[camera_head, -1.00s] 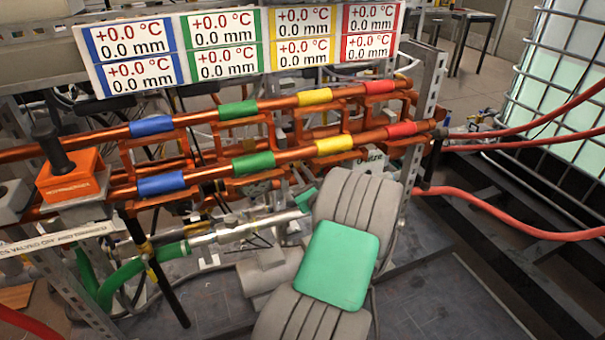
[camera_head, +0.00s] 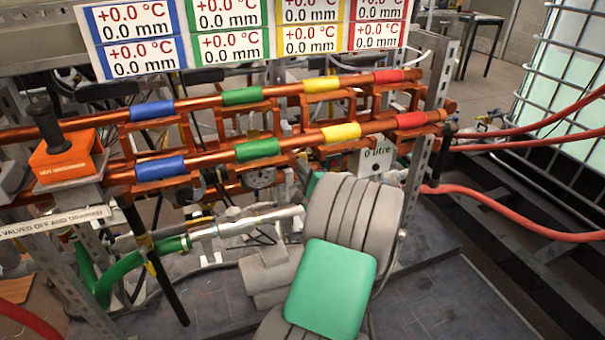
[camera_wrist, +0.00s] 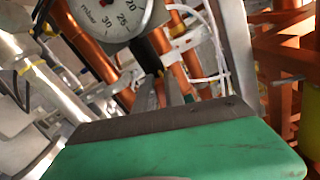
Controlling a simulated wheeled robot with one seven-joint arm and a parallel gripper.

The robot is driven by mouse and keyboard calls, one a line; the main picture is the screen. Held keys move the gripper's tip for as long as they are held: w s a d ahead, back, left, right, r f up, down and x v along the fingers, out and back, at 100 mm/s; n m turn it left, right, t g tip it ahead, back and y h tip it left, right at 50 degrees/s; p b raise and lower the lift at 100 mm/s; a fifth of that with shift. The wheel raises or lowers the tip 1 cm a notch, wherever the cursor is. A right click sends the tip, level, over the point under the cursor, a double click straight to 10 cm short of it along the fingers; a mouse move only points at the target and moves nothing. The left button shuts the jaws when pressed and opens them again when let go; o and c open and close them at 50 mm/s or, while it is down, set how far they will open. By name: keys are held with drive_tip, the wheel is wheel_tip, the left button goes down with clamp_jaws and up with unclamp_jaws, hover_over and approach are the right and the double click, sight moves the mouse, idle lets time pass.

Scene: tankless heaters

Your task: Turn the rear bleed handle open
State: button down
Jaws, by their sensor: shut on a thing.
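In the wrist view a black handle-like part (camera_wrist: 148,52) stands just beyond my fingers, below a round mbar gauge (camera_wrist: 112,18) and beside copper pipes. It appears to be the bleed handle, but I cannot tell its angle. My gripper (camera_wrist: 162,92) has two narrow grey fingers close together, reaching up to this black part and shut on it. The exact contact is small and dim. In the head view my own arm hides the gripper and the handle.
Copper pipes with coloured bands (camera_head: 258,149) run across the rack beside my arm. A white 0 litre box (camera_head: 376,163) is close to its right. A steel post (camera_head: 431,115) stands further right, with red hoses (camera_head: 520,230) beyond. Dark floor (camera_head: 440,290) is open at lower right.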

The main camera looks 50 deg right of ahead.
drive_tip(key=shift+f+n+b, duration=0.3)
drive_tip(key=shift+n+b, duration=0.4)
drive_tip(key=shift+n, duration=0.4)
drive_tip(key=c, duration=1.4)
unclamp_jaws()
drive_tip(key=shift+c, duration=0.2)
drive_tip(key=v, duration=0.8)
drive_tip(key=shift+w, duration=0.15)
